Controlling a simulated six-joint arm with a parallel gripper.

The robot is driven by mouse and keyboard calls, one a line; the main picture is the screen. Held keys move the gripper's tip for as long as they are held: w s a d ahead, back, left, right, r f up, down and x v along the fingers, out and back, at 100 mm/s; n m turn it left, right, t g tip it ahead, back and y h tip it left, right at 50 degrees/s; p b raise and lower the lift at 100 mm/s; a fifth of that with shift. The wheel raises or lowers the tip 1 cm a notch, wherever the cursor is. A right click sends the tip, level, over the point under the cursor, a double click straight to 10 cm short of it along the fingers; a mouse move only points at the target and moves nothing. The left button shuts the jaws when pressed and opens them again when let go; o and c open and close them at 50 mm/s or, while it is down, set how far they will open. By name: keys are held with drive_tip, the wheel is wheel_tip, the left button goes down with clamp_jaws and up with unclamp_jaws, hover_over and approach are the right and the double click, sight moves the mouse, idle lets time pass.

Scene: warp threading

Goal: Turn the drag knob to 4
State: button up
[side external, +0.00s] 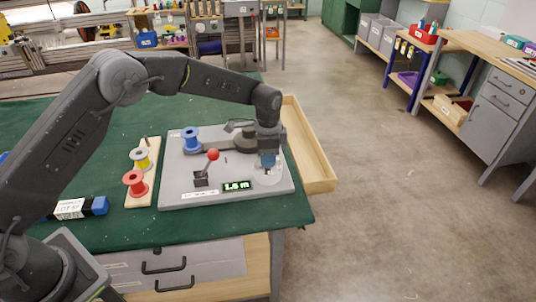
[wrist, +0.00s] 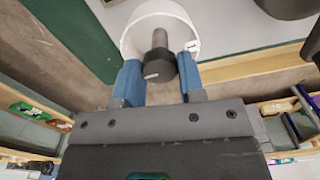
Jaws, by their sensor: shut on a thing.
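The drag knob (wrist: 158,66) is dark, with a short white mark on it, and sits over a round white dial (wrist: 133,36) in the wrist view. My gripper (wrist: 158,76) has its two blue fingers shut on the knob, one on each side. In the side view my gripper (side external: 267,163) points down at the right part of the grey panel (side external: 225,197), over the pale dial (side external: 272,180). The knob is hidden there by the fingers. The dial's numbers are not readable, so I cannot tell the setting.
The panel carries a red-ball lever (side external: 213,155), a lit display (side external: 236,186) and a blue spool (side external: 191,139). A wooden tray (side external: 309,150) lies along the table's right edge.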

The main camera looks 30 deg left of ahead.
drive_tip(key=shift+m, duration=0.4)
drive_tip(key=o, duration=0.9)
drive_tip(key=shift+r, duration=0.15)
wheel_tip(320, 180, up, 14)
drive_tip(key=shift+f, duration=0.2)
